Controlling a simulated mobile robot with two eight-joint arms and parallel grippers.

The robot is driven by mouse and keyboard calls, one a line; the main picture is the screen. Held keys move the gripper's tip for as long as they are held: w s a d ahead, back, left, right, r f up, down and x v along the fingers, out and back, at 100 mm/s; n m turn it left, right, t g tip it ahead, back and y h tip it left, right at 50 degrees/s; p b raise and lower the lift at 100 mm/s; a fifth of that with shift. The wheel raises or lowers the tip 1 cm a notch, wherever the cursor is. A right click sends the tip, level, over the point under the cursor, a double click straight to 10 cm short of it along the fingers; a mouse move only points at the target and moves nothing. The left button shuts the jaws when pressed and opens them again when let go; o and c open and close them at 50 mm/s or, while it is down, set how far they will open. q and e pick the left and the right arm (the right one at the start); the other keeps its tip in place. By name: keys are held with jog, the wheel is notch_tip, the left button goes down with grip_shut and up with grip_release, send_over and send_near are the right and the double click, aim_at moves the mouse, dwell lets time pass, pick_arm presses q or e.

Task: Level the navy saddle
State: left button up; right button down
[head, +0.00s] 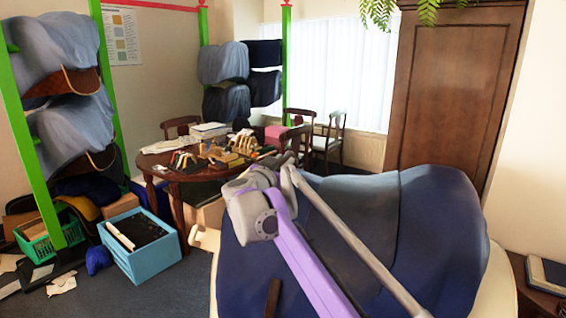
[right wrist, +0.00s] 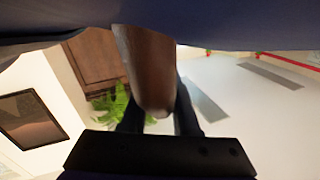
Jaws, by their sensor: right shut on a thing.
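The navy saddle (head: 440,235) fills the lower right of the head view, draped over a cream support (head: 503,280). Its top line is uneven, and I cannot tell its tilt. A narrow brown leather piece (head: 273,298) shows low on its near side. In the right wrist view, my right gripper (right wrist: 157,110) is shut on a brown leather strap or flap (right wrist: 148,70) that hangs below navy material (right wrist: 230,25). My right arm crosses in front of the saddle in the head view and hides part of it; its fingertips are hidden there. My left gripper is not in view.
A round wooden table (head: 160,163) with several small items stands behind. A blue crate (head: 150,262) and a green basket (head: 45,245) are on the floor at left. Green racks (head: 20,120) hold other saddles. A tall brown wardrobe (head: 450,90) stands behind the saddle.

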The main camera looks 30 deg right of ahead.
dwell(0.3)
jog(key=shift+w+d+r+p, duration=0.3)
jog(key=shift+d+p, duration=0.2)
jog(key=shift+p, duration=0.3)
jog(key=shift+w+d+p, duration=0.25)
jog(key=shift+d+p, duration=0.05)
jog(key=shift+w+d+f, duration=0.15)
jog(key=shift+f, duration=0.05)
jog(key=c, duration=0.7)
grip_release()
jog(key=shift+a, duration=0.2)
jog(key=v, duration=0.7)
jog(key=b+v, duration=0.1)
jog(key=v, duration=0.2)
jog(key=shift+s+a+r, duration=0.2)
jog(key=shift+s+r, duration=0.1)
